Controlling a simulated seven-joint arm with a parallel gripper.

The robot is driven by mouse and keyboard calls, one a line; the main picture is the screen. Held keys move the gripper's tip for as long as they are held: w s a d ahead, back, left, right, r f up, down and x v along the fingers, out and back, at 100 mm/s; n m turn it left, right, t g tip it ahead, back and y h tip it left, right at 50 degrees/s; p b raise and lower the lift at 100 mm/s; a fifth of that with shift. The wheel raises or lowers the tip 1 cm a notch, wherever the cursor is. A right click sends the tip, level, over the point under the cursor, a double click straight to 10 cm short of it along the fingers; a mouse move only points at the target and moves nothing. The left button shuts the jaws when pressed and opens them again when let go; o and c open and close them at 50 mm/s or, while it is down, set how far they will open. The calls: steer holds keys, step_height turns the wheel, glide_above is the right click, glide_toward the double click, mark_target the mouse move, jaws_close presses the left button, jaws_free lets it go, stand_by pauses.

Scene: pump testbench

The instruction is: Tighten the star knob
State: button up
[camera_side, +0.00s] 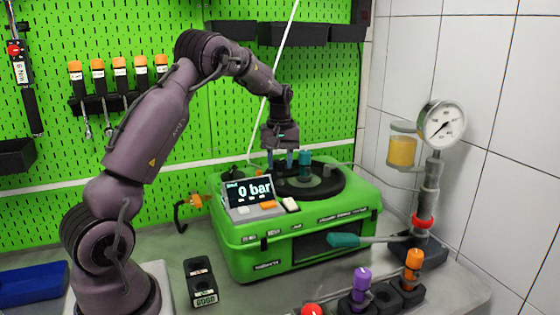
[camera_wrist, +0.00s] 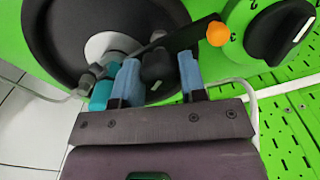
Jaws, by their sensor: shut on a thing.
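The black star knob (camera_wrist: 157,66) sits between the two blue fingers of my gripper (camera_wrist: 158,72) in the wrist view, by the round black plate (camera_wrist: 48,45). My gripper is shut on it. A dark lever (camera_wrist: 192,37) with an orange ball end passes close above the knob. In the side view my gripper (camera_side: 280,160) points down over the green test bench (camera_side: 235,262), at the left part of the black plate (camera_side: 330,188). The knob is too small and too covered there to make out.
A teal fitting (camera_side: 305,160) stands just right of my fingers. The display (camera_side: 250,190) reads 0 bar. A black dial knob (camera_wrist: 281,32) is near. A teal-handled tool (camera_side: 345,240) and a pressure gauge (camera_side: 442,121) are at the right.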

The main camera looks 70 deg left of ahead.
mark_target(280, 160)
steer(key=m, duration=1.2)
steer(key=shift+r, duration=0.1)
stand_by(0.6)
steer(key=o, duration=0.9)
step_height(280, 160, up, 13)
steer(key=shift+f, duration=0.1)
